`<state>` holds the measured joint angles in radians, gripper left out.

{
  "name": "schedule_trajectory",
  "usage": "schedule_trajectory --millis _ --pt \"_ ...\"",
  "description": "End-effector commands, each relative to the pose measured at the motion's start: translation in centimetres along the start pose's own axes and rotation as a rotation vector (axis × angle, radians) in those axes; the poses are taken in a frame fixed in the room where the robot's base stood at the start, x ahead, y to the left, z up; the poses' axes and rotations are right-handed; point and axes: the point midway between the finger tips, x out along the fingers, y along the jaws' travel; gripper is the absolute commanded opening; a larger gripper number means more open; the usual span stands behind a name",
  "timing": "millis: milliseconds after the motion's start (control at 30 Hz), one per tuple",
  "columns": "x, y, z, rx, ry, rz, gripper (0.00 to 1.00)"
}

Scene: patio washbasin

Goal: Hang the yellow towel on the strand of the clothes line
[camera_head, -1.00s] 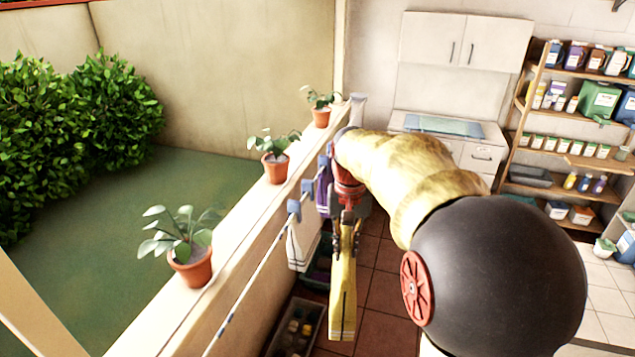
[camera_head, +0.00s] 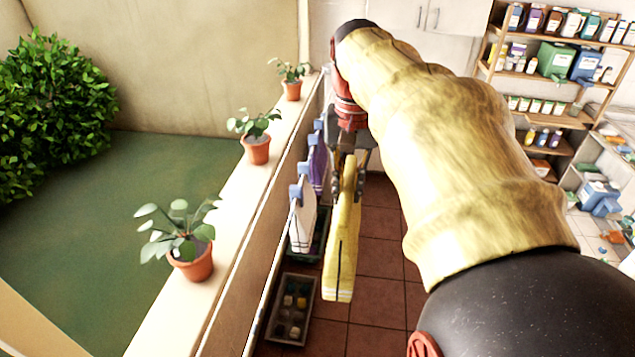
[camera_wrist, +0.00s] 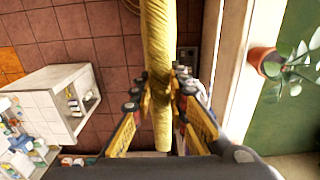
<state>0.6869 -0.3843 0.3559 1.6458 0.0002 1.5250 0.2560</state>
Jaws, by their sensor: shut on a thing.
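The yellow towel (camera_head: 341,255) hangs down, narrow and folded, from my gripper (camera_head: 347,185) in the head view. My gripper is shut on its upper part. In the wrist view the towel (camera_wrist: 160,85) runs between the two fingers (camera_wrist: 163,100). The clothes line strand (camera_head: 262,310) runs along the inner side of the ledge wall, to the left of the towel. A white cloth (camera_head: 302,222) and a purple cloth (camera_head: 317,165) hang on it by blue-grey clips (camera_head: 296,192). The towel is right of the white cloth; whether they touch I cannot tell.
Potted plants (camera_head: 190,255) stand along the wall ledge (camera_head: 215,285). A tray with small items (camera_head: 292,308) lies on the tiled floor (camera_head: 375,300) below the line. Shelves with bottles and boxes (camera_head: 545,75) stand at the back right. The floor right of the towel is open.

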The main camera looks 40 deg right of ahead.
Motion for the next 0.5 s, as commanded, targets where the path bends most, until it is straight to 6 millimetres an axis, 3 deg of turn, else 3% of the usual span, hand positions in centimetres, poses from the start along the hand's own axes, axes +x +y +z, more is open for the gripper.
schedule_trajectory --millis 500 --pt "-0.03 -0.50 -0.01 -0.003 0.001 0.000 0.00"
